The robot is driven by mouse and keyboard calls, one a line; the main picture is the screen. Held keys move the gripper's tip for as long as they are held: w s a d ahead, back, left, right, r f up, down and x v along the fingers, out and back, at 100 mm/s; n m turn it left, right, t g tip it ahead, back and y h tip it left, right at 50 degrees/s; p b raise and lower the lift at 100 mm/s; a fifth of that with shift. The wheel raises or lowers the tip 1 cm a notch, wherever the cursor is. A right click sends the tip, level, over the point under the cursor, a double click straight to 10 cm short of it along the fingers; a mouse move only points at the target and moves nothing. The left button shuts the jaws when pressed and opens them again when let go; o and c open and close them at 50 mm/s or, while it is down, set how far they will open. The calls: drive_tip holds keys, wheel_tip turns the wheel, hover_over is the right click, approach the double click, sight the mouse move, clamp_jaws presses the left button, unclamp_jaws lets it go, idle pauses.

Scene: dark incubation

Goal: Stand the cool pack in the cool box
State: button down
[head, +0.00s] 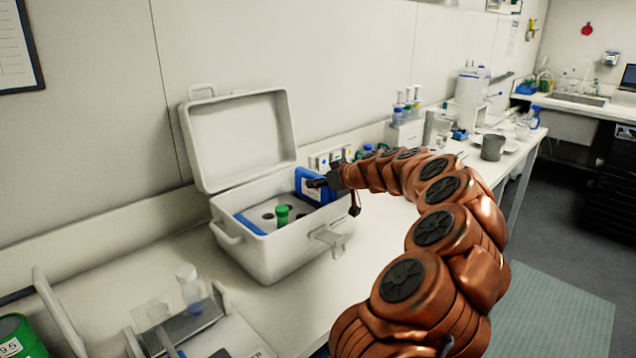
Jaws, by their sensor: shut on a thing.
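The white cool box (285,258) stands on the bench with its lid (238,140) raised at the back. My gripper (319,184) is at the box's right end and is shut on a blue cool pack (303,176). The pack is upright, its top above the rim. My gripper hides part of it, and I cannot tell whether its lower edge touches the box floor. A second blue piece (250,225) lies along the left inside of the box. A green-capped tube (282,213) stands in the grey insert with dark round holes.
A clear bottle (190,288) and a rack with raised handles stand at the front left. Several bottles, a white apparatus (470,88) and a grey cup (493,147) stand further along the bench. The wall is close behind the box. Bare bench lies left of the box.

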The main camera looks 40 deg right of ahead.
drive_tip(key=shift+f+b, duration=1.35)
drive_tip(key=shift+b, duration=0.45)
idle(0.4)
